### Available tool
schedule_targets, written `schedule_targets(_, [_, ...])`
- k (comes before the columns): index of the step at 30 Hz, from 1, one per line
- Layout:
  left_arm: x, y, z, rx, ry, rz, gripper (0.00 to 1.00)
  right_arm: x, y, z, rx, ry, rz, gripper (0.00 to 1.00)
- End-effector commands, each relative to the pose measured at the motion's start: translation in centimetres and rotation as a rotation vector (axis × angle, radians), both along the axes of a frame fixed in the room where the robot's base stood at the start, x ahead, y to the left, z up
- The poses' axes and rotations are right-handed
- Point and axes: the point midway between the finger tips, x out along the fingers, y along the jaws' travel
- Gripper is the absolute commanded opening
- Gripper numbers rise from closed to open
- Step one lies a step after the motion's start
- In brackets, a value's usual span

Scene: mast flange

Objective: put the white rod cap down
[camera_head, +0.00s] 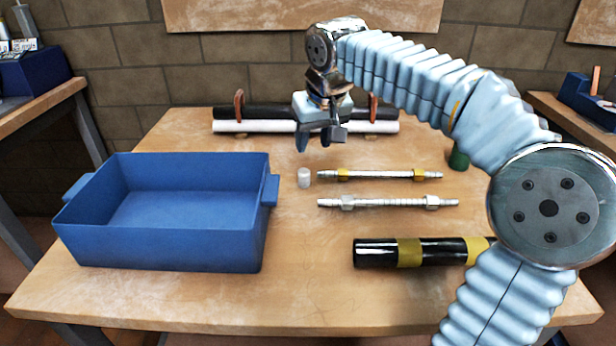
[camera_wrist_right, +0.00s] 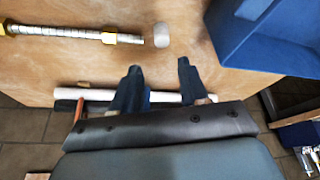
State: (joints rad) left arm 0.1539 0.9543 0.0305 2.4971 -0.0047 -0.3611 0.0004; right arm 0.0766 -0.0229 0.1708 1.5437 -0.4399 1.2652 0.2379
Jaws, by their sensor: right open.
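The white rod cap (camera_head: 304,177) stands on the wooden table, just right of the blue bin and by the left end of the upper metal rod. It also shows in the right wrist view (camera_wrist_right: 161,35), beyond my fingertips and apart from them. My right gripper (camera_head: 316,142) is above the table behind the cap, its fingers pointing down. In the right wrist view its two fingers (camera_wrist_right: 158,68) are spread with nothing between them. My left gripper is not in view.
The blue bin (camera_head: 163,252) is empty. Two metal rods (camera_head: 385,175) (camera_head: 390,202) and a black tube with yellow bands (camera_head: 383,253) lie at the right. A black tube (camera_head: 262,112) and a white tube (camera_head: 258,127) lie at the back. A green object (camera_head: 458,158) stands behind my arm.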

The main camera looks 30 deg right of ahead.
Motion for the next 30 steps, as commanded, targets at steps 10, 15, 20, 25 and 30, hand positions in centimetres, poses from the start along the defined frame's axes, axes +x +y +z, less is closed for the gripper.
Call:
schedule_targets(10, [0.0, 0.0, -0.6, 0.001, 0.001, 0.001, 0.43, 2.5, -0.4, -6.2, 0.004, 0.004, -0.004, 0.44])
schedule_targets(15, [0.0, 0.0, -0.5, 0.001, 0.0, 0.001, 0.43, 3.0, -0.5, -7.4, 0.003, 0.005, -0.006, 0.44])
schedule_targets(20, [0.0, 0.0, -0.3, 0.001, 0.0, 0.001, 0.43, 4.2, -0.4, -9.7, 0.003, 0.007, -0.005, 0.44])
schedule_targets(25, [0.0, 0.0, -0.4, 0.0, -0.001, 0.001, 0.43, 4.9, -0.5, -11.4, 0.004, 0.003, -0.006, 0.44])
schedule_targets(30, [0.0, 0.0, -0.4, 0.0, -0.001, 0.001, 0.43, 5.0, -0.5, -11.5, 0.004, 0.002, -0.006, 0.44])
